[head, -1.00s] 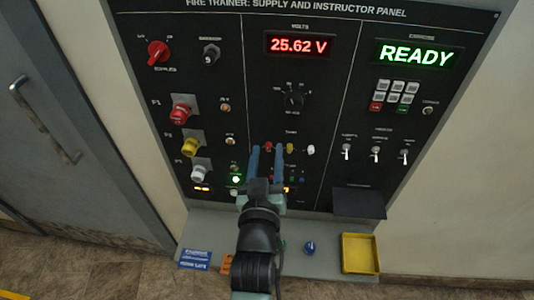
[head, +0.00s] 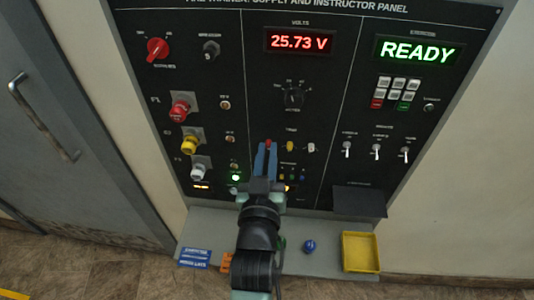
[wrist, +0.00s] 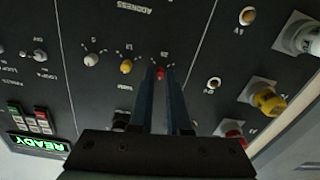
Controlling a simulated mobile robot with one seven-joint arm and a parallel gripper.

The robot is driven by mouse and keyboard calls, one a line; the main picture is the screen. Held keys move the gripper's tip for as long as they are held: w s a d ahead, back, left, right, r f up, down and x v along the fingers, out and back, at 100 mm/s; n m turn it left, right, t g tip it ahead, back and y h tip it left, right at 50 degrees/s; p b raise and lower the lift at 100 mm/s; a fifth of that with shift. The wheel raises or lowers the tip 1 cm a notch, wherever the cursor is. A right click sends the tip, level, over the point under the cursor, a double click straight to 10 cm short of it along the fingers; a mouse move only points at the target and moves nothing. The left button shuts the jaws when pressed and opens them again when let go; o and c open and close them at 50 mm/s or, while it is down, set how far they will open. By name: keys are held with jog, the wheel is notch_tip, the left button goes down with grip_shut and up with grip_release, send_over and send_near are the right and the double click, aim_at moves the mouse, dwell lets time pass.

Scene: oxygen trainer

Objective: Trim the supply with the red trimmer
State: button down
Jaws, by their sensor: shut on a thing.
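The red trimmer (head: 268,143) is a small red knob on the black panel, at the left end of a row with a yellow trimmer (head: 290,147) and a white trimmer (head: 311,147). My gripper (head: 267,149) is shut on the red trimmer, its two blue fingers close together around it. In the wrist view the red trimmer (wrist: 160,73) shows between the fingertips, partly covered by them. The red VOLTS display (head: 298,41) reads 25.73 V.
A green READY display (head: 416,52) is at the upper right, above a keypad (head: 397,92). A selector knob (head: 293,96) is above the trimmers. Red, yellow and white fuse holders (head: 180,107) line the left. A shelf below holds a yellow tray (head: 360,252) and a blue knob (head: 309,246).

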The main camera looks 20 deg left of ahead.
jog(key=m+b, duration=0.1)
jog(key=m, duration=0.2)
jog(key=shift+f+b, duration=0.15)
jog(key=shift+b, duration=0.2)
jog(key=m+b, duration=0.1)
jog(key=m, duration=0.2)
jog(key=shift+m, duration=0.3)
jog(key=m+b, duration=0.1)
jog(key=m, duration=0.2)
jog(key=shift+m, duration=0.3)
jog(key=shift+m+b, duration=0.55)
jog(key=shift+m, duration=1.05)
jog(key=c, duration=0.9)
grip_release()
